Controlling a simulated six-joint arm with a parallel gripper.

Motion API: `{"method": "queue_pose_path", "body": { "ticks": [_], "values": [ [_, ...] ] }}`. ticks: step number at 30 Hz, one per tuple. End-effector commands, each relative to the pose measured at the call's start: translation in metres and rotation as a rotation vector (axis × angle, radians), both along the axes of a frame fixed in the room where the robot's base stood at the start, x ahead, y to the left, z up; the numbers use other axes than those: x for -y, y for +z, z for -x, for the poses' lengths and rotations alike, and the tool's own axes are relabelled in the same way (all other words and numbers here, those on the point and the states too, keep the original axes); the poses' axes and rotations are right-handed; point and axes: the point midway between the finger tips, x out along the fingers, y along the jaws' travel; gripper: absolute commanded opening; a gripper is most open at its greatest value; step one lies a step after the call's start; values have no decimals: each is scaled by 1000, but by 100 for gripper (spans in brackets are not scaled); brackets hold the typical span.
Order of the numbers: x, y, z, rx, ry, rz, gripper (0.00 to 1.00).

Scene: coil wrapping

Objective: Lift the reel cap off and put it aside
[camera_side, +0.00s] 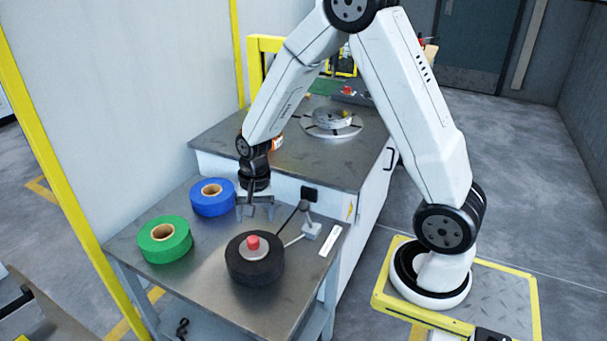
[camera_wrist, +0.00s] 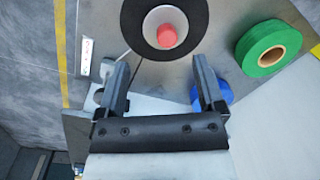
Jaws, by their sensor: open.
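The reel cap (camera_side: 253,245) is a light disc with a red knob, seated on top of a black reel (camera_side: 254,266) near the front right of the small metal table. In the wrist view the cap (camera_wrist: 151,26) shows its red knob (camera_wrist: 167,36) beyond my fingertips, inside the black ring (camera_wrist: 200,22). My gripper (camera_side: 255,212) hangs above the table, behind the reel and apart from it. In the wrist view its two fingers (camera_wrist: 159,72) are spread wide with nothing between them.
A green roll (camera_side: 164,239) and a blue roll (camera_side: 213,197) lie on the left of the table (camera_side: 205,268). A small grey stand (camera_side: 311,231) and a white label strip (camera_side: 327,241) are on the right. A taller bench (camera_side: 350,174) with a round fixture (camera_side: 332,122) stands behind.

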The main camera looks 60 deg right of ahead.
Motion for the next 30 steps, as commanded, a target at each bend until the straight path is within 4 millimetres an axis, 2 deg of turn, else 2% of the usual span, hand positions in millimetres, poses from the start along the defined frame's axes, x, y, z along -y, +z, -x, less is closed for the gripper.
{"method": "queue_pose_path", "body": {
  "ticks": [6, 10, 23, 30],
  "values": [
    [17, -27, -22, -69, -272, -41, 87],
    [22, -34, -28, -92, -357, -52, 87],
    [23, -41, -30, -100, -388, -56, 87],
    [20, -59, -29, -100, -387, -56, 87]
  ]
}}
